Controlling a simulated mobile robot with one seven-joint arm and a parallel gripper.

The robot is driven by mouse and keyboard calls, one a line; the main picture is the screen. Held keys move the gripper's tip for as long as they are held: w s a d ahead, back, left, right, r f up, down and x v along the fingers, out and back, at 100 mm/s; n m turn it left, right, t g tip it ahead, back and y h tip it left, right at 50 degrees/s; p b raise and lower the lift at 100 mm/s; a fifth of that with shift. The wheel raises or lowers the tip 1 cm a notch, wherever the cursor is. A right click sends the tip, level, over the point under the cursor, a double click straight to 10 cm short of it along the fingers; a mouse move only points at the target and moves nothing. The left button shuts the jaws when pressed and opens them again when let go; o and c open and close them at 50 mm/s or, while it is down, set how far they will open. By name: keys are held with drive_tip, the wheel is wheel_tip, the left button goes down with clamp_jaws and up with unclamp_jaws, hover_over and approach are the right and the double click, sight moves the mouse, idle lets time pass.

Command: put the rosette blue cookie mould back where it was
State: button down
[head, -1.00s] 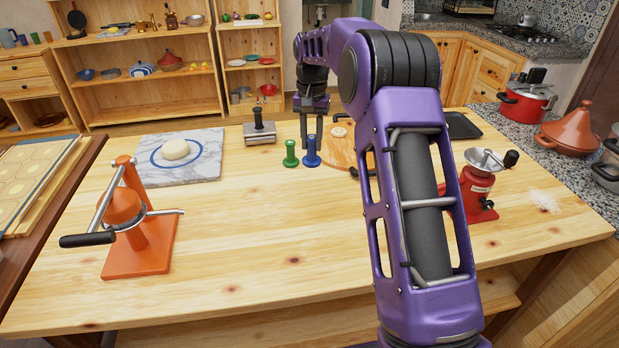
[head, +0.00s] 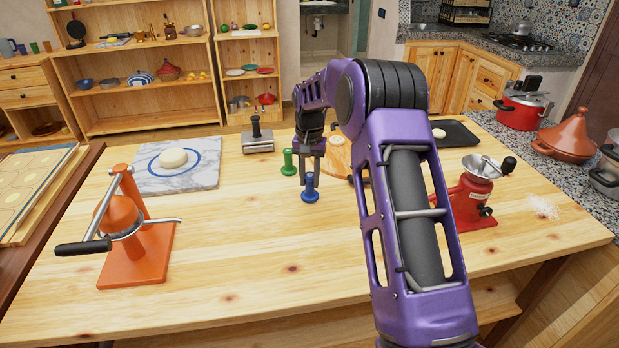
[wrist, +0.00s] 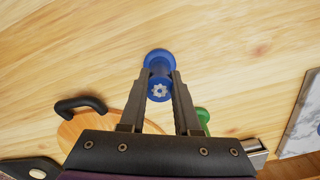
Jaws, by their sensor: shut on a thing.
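The blue cookie mould (head: 310,188) is a small spool shape, upright at the middle of the wooden table. My gripper (head: 311,171) is above it with its fingers shut on its upper part. In the wrist view the mould (wrist: 157,63) sits between the fingertips (wrist: 159,78), and a pale rosette mark shows on the end facing the camera. I cannot tell whether its lower end touches the table. The green mould (head: 289,162) stands behind and to the left, apart from it; it also shows in the wrist view (wrist: 203,117), partly hidden by my gripper.
A round wooden board (head: 338,158) lies behind, partly hidden by my arm. A marble slab (head: 205,172) with dough, a metal press (head: 258,143), an orange juicer (head: 137,258), a red grinder (head: 473,197) and a black tray (head: 458,130) stand around. The front middle of the table is clear.

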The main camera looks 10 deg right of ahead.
drive_tip(key=c, duration=0.6)
unclamp_jaws()
drive_tip(key=shift+f, duration=0.1)
wheel_tip(320, 180, up, 12)
drive_tip(key=shift+r+p, duration=0.2)
drive_tip(key=shift+p, duration=0.2)
